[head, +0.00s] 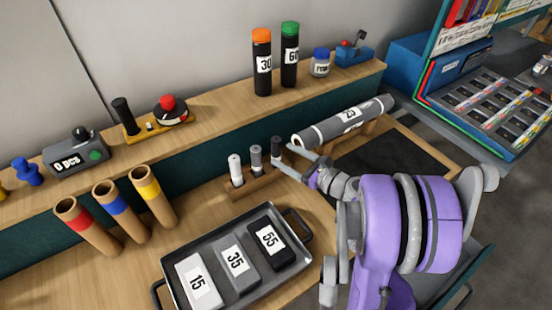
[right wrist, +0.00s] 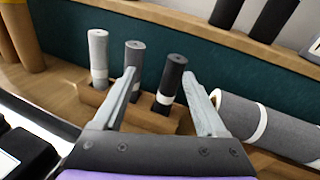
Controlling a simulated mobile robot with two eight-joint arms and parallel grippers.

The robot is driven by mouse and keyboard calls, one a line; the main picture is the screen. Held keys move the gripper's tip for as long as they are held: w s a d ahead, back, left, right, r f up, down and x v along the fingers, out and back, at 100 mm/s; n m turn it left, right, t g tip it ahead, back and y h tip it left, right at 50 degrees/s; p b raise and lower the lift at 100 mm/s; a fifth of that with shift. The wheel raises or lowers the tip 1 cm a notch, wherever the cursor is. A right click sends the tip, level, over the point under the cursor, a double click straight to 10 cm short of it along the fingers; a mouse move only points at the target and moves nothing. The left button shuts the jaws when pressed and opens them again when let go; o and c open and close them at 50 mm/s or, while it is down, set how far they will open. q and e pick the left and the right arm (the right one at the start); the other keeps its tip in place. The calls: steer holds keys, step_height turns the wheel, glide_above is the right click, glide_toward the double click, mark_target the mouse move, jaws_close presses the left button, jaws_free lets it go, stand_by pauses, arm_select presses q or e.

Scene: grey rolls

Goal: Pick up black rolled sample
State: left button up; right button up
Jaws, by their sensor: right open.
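The black rolled sample (head: 277,145) stands upright at the right end of a small wooden holder (head: 250,188), with a white band near its lower part. It also shows in the right wrist view (right wrist: 174,72). A mid-grey roll (head: 256,157) and a pale roll (head: 235,168) stand in the same holder to its left. My right gripper (right wrist: 159,76) is open and empty. In the right wrist view the black roll appears between its fingers, nearer the right finger, and the left finger overlaps the mid-grey roll's edge. I cannot tell if anything touches. My left gripper is out of view.
A large grey roll (head: 345,121) labelled 25 lies on a stand close right of the holder. A metal tray (head: 180,262) with blocks 15, 35 and 55 is in front. Cardboard tubes (head: 153,197) stand at left. A raised wooden shelf (head: 205,116) runs behind.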

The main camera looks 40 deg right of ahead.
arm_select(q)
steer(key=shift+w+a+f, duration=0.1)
arm_select(e)
steer(key=shift+s+d+r+m+t+h, duration=0.1)
steer(key=shift+d+m+t+h, duration=0.1)
steer(key=shift+d+m, duration=0.25)
steer(key=shift+s+d+r+m+t+h, duration=0.1)
steer(key=shift+d+m+h, duration=0.15)
steer(key=shift+d, duration=0.25)
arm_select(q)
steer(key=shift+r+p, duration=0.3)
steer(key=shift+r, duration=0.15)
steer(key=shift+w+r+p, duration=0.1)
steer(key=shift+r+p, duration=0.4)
arm_select(e)
steer(key=w, duration=1)
steer(key=shift+w+a+m+t, duration=0.2)
steer(key=shift+a+m+t, duration=0.1)
steer(key=shift+a+m, duration=0.15)
jaws_close()
